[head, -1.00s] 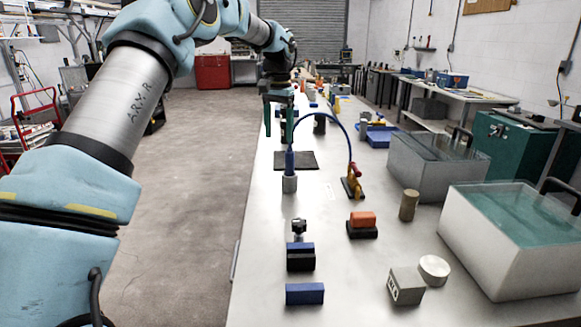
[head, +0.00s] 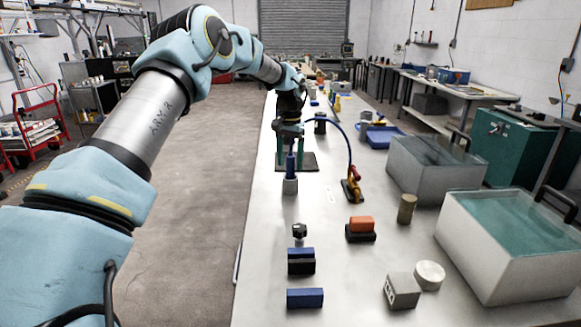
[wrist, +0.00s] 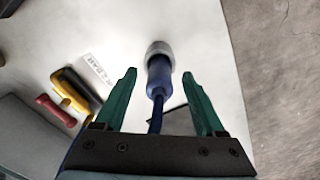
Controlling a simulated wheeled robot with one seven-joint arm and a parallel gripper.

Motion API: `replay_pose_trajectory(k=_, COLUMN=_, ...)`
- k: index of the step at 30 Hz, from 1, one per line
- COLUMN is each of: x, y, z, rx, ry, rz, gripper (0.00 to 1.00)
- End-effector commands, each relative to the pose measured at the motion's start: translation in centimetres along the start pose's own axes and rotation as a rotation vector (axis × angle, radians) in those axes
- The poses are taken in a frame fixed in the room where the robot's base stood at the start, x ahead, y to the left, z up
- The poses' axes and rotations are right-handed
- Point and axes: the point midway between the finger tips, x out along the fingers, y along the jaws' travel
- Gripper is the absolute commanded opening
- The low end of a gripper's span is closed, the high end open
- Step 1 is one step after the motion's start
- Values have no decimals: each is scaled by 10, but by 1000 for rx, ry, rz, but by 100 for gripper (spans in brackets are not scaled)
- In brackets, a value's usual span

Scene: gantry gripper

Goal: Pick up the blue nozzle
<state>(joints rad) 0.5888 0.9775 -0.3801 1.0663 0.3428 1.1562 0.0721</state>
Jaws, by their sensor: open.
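The blue nozzle (head: 291,165) stands upright in a grey cylindrical holder (head: 290,187) on the long table. A blue hose (head: 344,137) runs from its top and arches right to a small stand. My gripper (head: 292,150) has green fingers and is open at the far side of the nozzle in the head view. In the wrist view the nozzle (wrist: 159,74) appears between the two open fingertips (wrist: 159,73), with the holder (wrist: 159,48) just beyond. A gap shows on each side, and I see no contact. The exact depth between fingers and nozzle is hard to tell.
A yellow and red clamp (head: 352,187) stands right of the nozzle, where the hose ends. A dark mat (head: 308,163) lies behind. Blue blocks (head: 305,298) and a black knob (head: 299,231) are nearer. Water tanks (head: 520,245) line the right side. The table's left edge is close.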

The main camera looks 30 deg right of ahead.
Motion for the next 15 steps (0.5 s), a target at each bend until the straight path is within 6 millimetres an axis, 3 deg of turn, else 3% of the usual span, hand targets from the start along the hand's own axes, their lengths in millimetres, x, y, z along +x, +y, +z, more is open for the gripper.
replay_pose_trajectory(k=5, x=14, y=0, z=0, rx=1, ry=0, rz=0, gripper=72)
replay_pose_trajectory(k=11, x=15, y=0, z=0, rx=0, ry=1, rz=0, gripper=72)
replay_pose_trajectory(k=15, x=15, y=0, z=0, rx=0, ry=1, rz=0, gripper=57)
